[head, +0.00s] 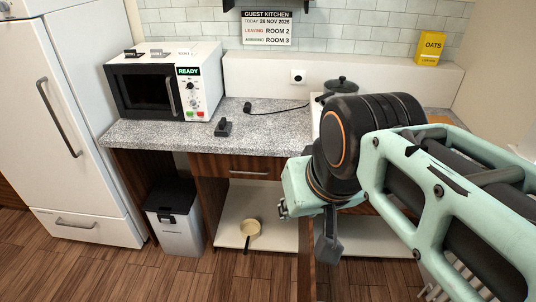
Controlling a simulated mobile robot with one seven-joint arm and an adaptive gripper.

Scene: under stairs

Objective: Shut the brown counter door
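The brown counter (213,170) has its lower cupboard open, with the pale inside in view. A narrow brown upright panel (306,268) stands out toward me in the middle of the opening; it looks like the counter door seen nearly edge-on, standing open. My gripper (328,243) hangs low just right of this panel, pointing down. Only a dark grey finger part shows, and my arm hides the rest. I cannot tell whether the gripper touches the panel, or whether its fingers are apart.
A small pan (250,228) lies on the cupboard floor. A grey bin (175,217) stands left of the cupboard, beside the white fridge (62,120). A microwave (165,85) and a dark pot (341,86) are on top. Wooden floor (150,275) is clear in front.

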